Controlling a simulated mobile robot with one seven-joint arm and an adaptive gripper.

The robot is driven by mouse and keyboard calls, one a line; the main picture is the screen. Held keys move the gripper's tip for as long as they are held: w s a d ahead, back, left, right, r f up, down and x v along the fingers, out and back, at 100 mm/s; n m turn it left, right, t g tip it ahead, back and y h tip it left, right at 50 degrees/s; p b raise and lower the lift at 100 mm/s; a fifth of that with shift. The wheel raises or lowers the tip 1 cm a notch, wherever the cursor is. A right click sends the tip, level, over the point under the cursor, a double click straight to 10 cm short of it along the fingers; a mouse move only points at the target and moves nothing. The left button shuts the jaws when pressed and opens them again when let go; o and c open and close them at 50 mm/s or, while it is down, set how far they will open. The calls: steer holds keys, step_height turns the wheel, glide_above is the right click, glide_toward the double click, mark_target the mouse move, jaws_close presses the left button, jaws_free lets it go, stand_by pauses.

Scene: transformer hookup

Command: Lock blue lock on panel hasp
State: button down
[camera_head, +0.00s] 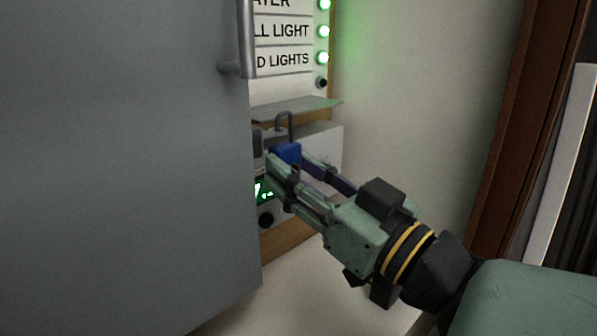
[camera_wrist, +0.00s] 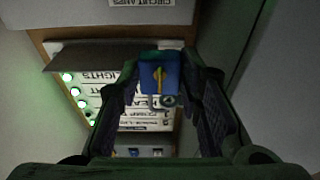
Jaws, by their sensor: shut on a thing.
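The blue lock (camera_head: 288,152) is a small padlock with a grey shackle (camera_head: 286,120) pointing up. It also shows in the wrist view (camera_wrist: 147,74), with a yellow key (camera_wrist: 160,80) in its face. My gripper (camera_head: 285,163) is shut on the lock body, with one finger on each side. The lock is held in front of the panel box (camera_head: 330,148), just below a thin projecting plate (camera_head: 300,108). I cannot make out the hasp for certain, nor whether the shackle passes through anything.
A large grey door (camera_head: 130,150) with a metal handle (camera_head: 245,40) stands open close on the left of my gripper. The labelled switch panel (camera_head: 282,40) with green lights is above. A plain wall (camera_head: 420,90) and brown door frame (camera_head: 500,130) are on the right.

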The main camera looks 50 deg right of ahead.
steer(key=shift+f+b, duration=0.4)
steer(key=shift+f, duration=0.05)
steer(key=c, duration=1.1)
jaws_free()
steer(key=shift+o, duration=0.2)
steer(key=v, duration=0.2)
steer(key=r+v, duration=0.1)
steer(key=v, duration=0.2)
steer(key=v, duration=1.2)
steer(key=shift+s, duration=0.1)
